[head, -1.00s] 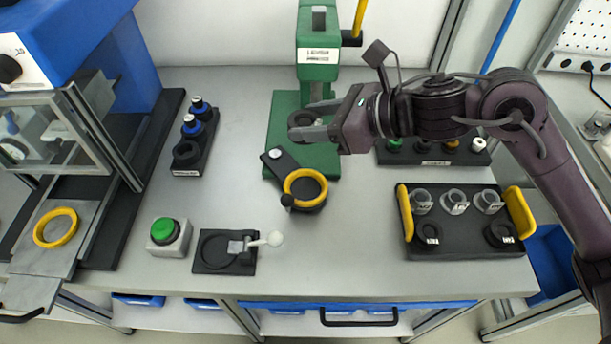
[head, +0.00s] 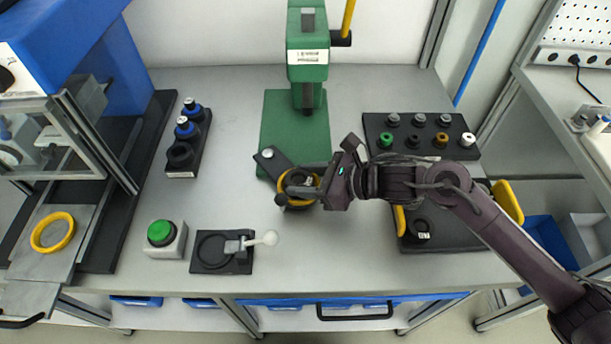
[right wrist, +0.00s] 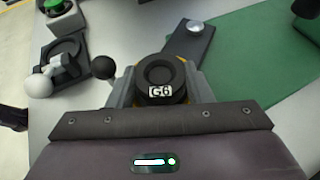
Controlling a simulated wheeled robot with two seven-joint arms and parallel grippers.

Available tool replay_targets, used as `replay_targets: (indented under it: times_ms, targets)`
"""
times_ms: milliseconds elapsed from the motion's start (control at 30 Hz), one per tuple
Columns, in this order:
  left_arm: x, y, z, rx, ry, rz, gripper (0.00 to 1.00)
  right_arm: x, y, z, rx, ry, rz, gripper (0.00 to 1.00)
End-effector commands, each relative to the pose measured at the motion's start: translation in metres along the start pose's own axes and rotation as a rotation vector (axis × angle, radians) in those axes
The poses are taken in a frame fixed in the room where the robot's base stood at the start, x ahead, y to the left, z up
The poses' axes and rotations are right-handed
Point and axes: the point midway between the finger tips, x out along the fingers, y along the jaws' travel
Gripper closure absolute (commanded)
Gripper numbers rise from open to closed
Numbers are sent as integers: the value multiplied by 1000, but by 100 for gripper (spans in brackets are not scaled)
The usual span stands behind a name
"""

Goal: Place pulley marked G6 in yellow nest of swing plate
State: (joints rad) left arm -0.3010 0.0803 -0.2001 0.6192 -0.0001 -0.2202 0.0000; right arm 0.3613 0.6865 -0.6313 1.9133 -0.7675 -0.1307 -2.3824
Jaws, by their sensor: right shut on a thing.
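The black pulley marked G6 (right wrist: 160,75) is between the fingers of my right gripper (head: 300,186), which is shut on it. In the head view the pulley is over or in the yellow nest (head: 318,180) of the swing plate, partly covered by the fingers. Whether it rests on the nest's floor cannot be told. The black swing plate (head: 270,160) shows its silver pivot and a black ball knob (head: 281,200). In the right wrist view the fingers hide most of the yellow ring. My left gripper is not in view.
A green press (head: 307,60) stands behind the swing plate. A black tray with yellow handles (head: 440,243) is partly under my right arm. A rack of coloured pegs (head: 413,121) is behind it. A green button box (head: 167,238) and a clamp fixture (head: 222,266) are at front left.

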Motion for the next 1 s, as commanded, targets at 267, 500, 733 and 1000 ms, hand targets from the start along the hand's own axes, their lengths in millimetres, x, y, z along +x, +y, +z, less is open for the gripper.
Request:
replay_targets:
  times_ms: [267,500,733,1000]
  targets:
    - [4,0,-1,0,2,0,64,1,0,-2,-2,-1,0,84]
    - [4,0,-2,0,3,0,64,1,0,-2,-1,0,1,45]
    - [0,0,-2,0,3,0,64,0,0,1,0,0,1,45]
    - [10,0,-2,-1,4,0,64,-39,-1,-3,-5,4,-2,45]
